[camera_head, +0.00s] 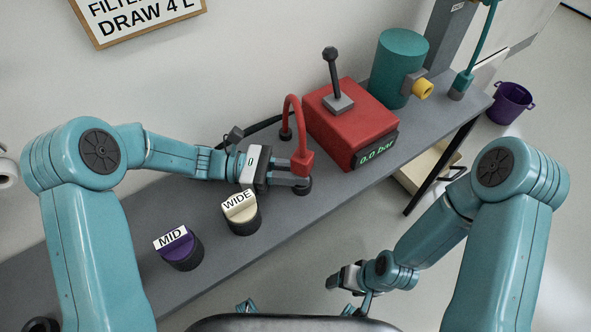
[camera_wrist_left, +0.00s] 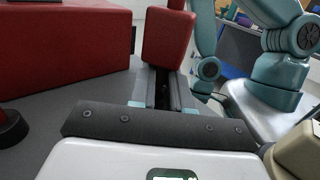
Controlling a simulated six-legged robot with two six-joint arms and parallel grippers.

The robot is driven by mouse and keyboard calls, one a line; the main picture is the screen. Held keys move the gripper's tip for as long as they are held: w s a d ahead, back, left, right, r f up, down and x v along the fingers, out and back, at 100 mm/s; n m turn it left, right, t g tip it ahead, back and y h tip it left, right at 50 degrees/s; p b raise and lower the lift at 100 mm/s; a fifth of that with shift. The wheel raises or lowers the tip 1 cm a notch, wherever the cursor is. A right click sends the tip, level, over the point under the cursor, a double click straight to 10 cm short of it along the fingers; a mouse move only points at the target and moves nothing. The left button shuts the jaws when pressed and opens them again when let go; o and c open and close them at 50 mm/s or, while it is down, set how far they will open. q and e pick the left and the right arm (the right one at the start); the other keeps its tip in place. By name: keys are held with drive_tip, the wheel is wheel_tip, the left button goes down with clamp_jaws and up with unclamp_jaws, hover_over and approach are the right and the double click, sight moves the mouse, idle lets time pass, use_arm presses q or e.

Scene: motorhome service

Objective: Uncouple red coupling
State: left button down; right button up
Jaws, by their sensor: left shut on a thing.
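The red coupling (camera_head: 302,163) is a red block at the end of a curved red hose, in front of the red pump box (camera_head: 352,122). A dark round fitting (camera_head: 304,188) shows just below it on the bench. My left gripper (camera_head: 290,181) reaches in from the left and is shut on the coupling's lower part. In the left wrist view, the red coupling (camera_wrist_left: 168,38) stands upright beyond the fingers (camera_wrist_left: 165,95); its lower end is hidden between them. My right gripper (camera_head: 345,279) hangs low in front of the bench, small and away from everything on it.
The box carries a black lever (camera_head: 333,70) and a display reading 0.0 bar (camera_head: 376,150). A cream "WIDE" cap (camera_head: 242,218) and a purple "MID" cap (camera_head: 180,250) stand near my left gripper. A teal cylinder (camera_head: 398,68) stands behind the box. A purple bucket (camera_head: 510,104) is at far right.

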drive_tip(key=shift+f, duration=0.15)
idle(0.5)
drive_tip(key=shift+r+p, duration=0.45)
drive_tip(key=shift+r, duration=0.2)
idle(2.8)
